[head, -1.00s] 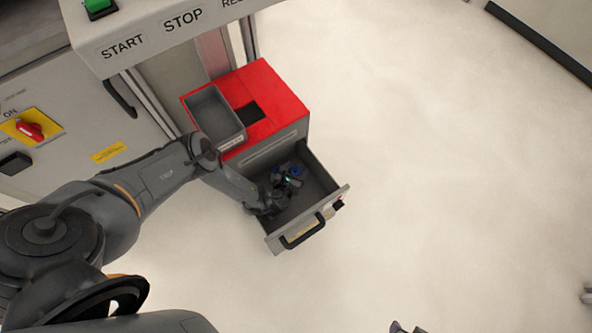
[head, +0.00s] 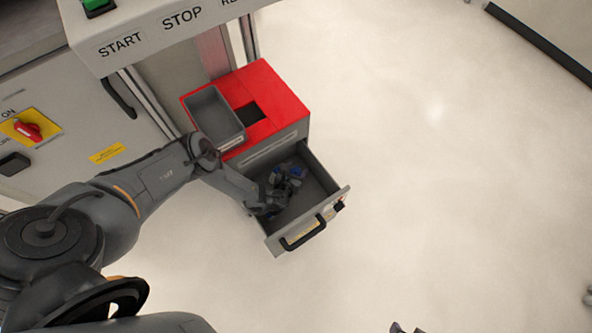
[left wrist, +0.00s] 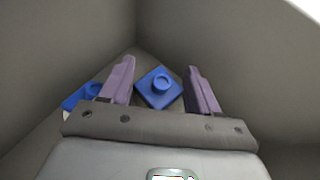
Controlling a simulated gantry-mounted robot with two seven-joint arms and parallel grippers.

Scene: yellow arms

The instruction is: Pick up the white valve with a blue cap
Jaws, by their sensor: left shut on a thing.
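My left gripper (head: 284,180) reaches down into the open grey drawer (head: 329,207). In the left wrist view its two purple fingers (left wrist: 160,72) stand on either side of a valve with a square blue cap (left wrist: 158,88), and they are shut on it. The white body of this valve is hidden below the cap. A second blue-capped valve (left wrist: 77,97), with some white showing, lies in the drawer just left of the left finger. In the head view, blue parts show small around the gripper. A small dark tip at the bottom edge may be my right gripper (head: 404,328).
The drawer belongs to a red-topped cabinet (head: 262,85) with a grey open bin (head: 213,118) on top. Drawer walls stand close around the gripper. A machine with START and STOP labels (head: 150,35) stands at the left.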

